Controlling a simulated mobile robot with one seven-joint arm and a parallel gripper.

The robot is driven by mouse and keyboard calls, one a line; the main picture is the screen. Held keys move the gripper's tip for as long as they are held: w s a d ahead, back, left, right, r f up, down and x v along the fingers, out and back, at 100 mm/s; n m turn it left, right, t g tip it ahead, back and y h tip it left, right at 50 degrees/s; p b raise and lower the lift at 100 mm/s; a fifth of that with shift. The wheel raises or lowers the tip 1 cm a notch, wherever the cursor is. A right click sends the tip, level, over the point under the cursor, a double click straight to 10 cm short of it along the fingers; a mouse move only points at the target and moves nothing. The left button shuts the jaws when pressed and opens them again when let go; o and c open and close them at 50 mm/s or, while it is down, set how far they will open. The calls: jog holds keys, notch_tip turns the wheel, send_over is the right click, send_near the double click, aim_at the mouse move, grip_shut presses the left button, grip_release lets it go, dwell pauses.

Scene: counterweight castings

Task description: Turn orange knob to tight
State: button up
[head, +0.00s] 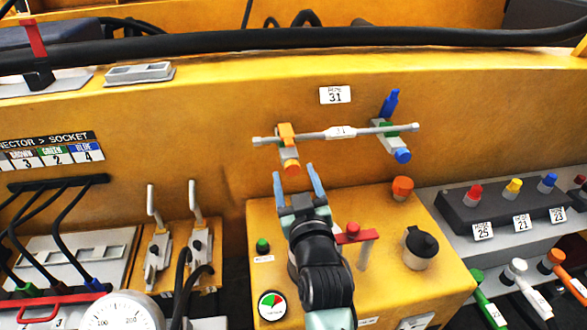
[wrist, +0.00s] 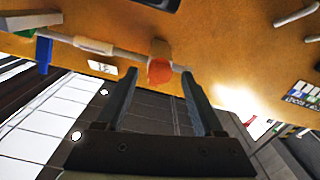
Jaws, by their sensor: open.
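An orange clamp (head: 286,137) sits on the left part of a grey horizontal rod (head: 341,133) along the yellow panel. Its round orange-red knob (head: 291,167) hangs at its lower end. My gripper (head: 294,179) is open, its two blue-grey fingers pointing up at this knob. In the wrist view the knob (wrist: 160,71) shows between the fingertips of my gripper (wrist: 159,82), with a gap on each side. I cannot tell how far the tips reach past it. No tight mark is readable near it.
A green clamp (head: 385,138) with a blue knob (head: 403,156) and blue lever holds the rod's right part. A yellow box (head: 440,268) below carries another orange knob (head: 402,188), a red-topped handle (head: 354,234) and a black knob (head: 420,245). Two grey levers (head: 194,205) stand left.

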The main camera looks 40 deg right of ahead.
jog(key=shift+x, duration=0.9)
grip_shut()
